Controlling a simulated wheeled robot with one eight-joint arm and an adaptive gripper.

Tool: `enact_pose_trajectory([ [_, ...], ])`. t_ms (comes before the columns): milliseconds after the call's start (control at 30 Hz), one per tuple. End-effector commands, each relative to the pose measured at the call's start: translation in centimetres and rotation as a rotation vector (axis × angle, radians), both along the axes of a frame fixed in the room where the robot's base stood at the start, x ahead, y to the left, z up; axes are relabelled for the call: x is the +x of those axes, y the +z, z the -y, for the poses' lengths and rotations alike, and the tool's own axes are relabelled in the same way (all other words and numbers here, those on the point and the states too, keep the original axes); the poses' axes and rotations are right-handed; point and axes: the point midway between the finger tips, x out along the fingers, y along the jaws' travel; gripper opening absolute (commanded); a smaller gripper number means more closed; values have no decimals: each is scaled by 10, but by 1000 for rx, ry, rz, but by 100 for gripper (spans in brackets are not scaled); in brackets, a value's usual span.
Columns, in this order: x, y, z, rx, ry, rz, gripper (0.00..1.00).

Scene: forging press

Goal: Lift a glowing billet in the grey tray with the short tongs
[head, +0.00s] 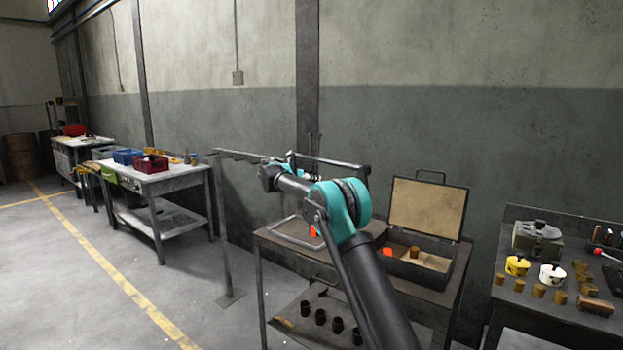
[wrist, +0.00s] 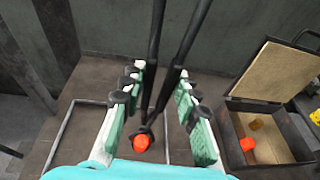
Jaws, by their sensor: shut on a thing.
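My gripper (wrist: 158,82) is shut on the dark short tongs (wrist: 182,40). They run from the top of the wrist view down between the fingers. The lower end of the tongs is at a glowing orange billet (wrist: 142,141); I cannot tell whether it is clasped or off the tray floor. The billet also shows in the head view (head: 313,231), beside my arm. The grey tray (wrist: 60,126) shows as a pale rim on the table, partly hidden by my gripper. Its rim also shows in the head view (head: 290,239).
An open case (wrist: 270,110) right of the tray holds another glowing billet (wrist: 247,145) and a brown piece (wrist: 256,124). A rack post (head: 219,215) stands left of the table. A right-hand table carries a yellow pot (head: 517,266) and a white pot (head: 551,275).

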Motion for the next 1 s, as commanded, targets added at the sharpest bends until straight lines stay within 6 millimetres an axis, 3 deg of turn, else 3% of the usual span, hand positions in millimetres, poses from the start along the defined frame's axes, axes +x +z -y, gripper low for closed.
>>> enact_pose_trajectory([
  [500,0,-5,0,-2,0,1,0],
  [533,0,-6,0,-2,0,1,32],
  [567,0,-5,0,-2,0,1,35],
  [967,0,-6,0,-1,0,1,36],
  [1000,0,-6,0,-1,0,1,41],
])
